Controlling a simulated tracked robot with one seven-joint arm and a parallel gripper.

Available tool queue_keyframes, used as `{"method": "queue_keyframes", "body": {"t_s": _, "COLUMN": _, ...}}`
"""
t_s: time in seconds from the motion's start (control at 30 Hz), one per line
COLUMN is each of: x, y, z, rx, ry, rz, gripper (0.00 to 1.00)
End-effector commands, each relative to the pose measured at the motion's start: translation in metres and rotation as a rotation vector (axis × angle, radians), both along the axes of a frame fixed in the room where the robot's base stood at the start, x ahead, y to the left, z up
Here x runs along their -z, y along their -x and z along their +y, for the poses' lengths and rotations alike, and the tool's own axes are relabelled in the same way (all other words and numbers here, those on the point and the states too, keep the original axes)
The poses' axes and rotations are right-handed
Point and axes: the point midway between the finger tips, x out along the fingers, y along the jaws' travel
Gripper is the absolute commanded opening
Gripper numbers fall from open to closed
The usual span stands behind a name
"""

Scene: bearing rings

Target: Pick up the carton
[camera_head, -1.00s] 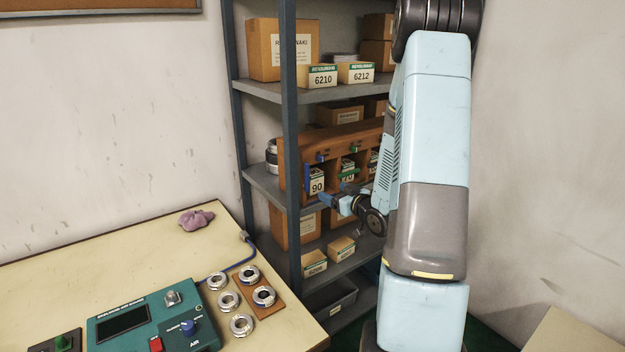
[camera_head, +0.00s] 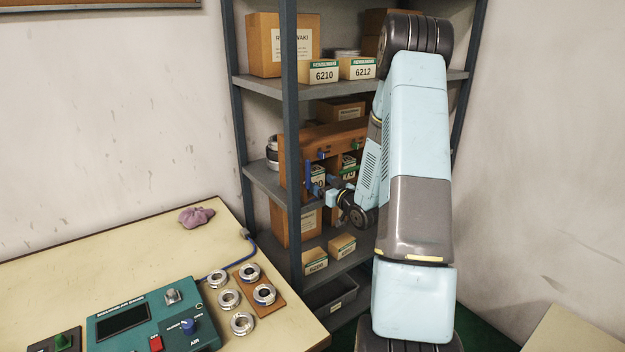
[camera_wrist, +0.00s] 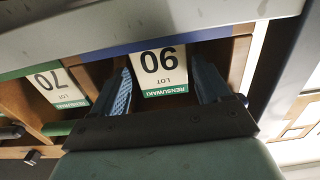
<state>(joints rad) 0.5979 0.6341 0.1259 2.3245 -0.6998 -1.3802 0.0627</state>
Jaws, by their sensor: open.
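The carton marked 90 (camera_wrist: 161,68) sits in a compartment of the wooden rack, its white and green label facing out. In the wrist view the label appears upside down. My gripper (camera_wrist: 162,80) is open, with one blue ridged finger on each side of the label. I cannot tell whether the fingers touch the carton. In the head view the carton (camera_head: 317,176) is partly hidden by my gripper (camera_head: 320,190), which is at the rack's front.
The wooden rack (camera_head: 341,136) stands on a grey shelf unit (camera_head: 291,130) with a post in front. A carton marked 70 (camera_wrist: 58,90) is in the neighbouring compartment. Small cartons stand above and below. A workbench (camera_head: 110,250) with bearing rings is at the left.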

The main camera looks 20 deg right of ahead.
Motion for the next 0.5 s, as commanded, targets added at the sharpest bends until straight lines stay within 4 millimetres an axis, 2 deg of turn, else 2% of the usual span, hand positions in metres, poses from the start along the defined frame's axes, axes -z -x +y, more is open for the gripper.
{"method": "queue_keyframes", "body": {"t_s": 0.17, "x": -0.001, "y": -0.008, "z": 0.002, "rx": -0.002, "ry": 0.0, "rz": 0.0, "gripper": 0.77}}
{"method": "queue_keyframes", "body": {"t_s": 0.5, "x": -0.006, "y": -0.049, "z": 0.011, "rx": -0.001, "ry": 0.001, "rz": 0.0, "gripper": 0.77}}
